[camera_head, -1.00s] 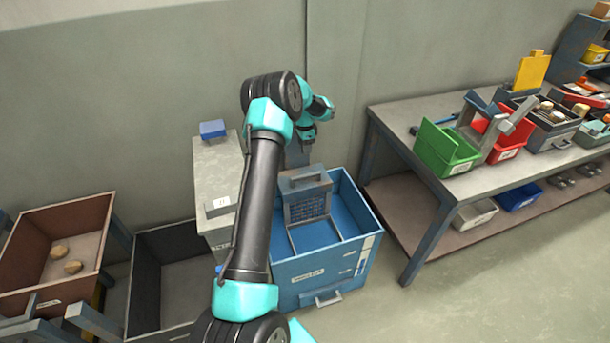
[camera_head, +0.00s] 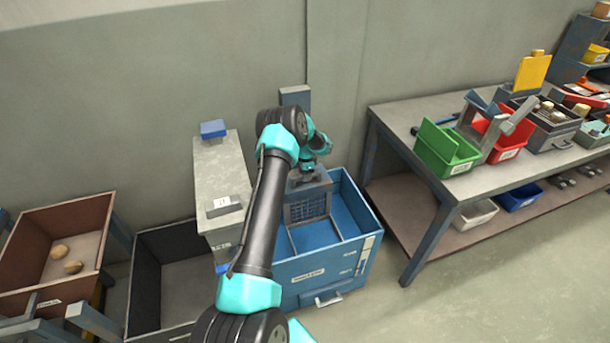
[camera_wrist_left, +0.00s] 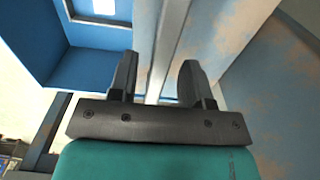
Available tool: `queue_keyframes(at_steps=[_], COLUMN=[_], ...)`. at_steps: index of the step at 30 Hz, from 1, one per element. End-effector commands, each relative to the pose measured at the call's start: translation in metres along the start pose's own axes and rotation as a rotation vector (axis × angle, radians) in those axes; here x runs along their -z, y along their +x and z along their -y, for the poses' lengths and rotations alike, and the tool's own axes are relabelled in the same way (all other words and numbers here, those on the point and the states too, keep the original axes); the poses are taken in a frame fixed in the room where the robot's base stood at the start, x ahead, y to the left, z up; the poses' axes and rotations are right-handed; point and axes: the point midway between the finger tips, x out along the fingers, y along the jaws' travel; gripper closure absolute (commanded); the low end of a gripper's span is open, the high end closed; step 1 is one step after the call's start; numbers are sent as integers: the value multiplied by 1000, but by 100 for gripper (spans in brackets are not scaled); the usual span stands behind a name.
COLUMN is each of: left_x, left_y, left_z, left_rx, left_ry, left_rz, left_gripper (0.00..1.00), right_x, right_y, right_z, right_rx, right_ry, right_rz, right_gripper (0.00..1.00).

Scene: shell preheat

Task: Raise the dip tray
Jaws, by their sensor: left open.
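The dip tray (camera_head: 307,205) is a grey perforated piece that stands upright in the blue tank (camera_head: 310,272), near its back left. My left gripper (camera_head: 311,177) is at the top of the dip tray and partly covers its handle. In the left wrist view my left gripper (camera_wrist_left: 157,72) has its two dark fingers apart, with a pale grey bar running between or behind them. I cannot tell whether the fingers touch that bar. My right gripper does not show.
A pale grey cabinet (camera_head: 221,175) stands left of the tank. A dark open bin (camera_head: 141,285) and a brown bin (camera_head: 97,230) with two lumps are further left. A workbench (camera_head: 405,120) with green (camera_head: 450,152) and red bins stands right. The floor in front is partly clear.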

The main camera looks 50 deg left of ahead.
Motion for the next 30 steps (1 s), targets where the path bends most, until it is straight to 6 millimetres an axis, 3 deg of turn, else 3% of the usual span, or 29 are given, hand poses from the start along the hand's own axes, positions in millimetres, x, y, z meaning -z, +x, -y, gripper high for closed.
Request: queue_keyframes(at_steps=[11, 24, 30], left_x=[0, 0, 0], left_y=[5, 5, 5], left_z=[0, 0, 0], left_rx=[1, 1, 1], left_ry=[0, 0, 0], left_rz=[-1, -1, -1], left_gripper=[56, 98, 100], right_x=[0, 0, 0], right_y=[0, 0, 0], right_z=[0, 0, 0], right_rx=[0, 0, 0], right_ry=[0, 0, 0], right_rz=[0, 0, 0], right_gripper=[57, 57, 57])
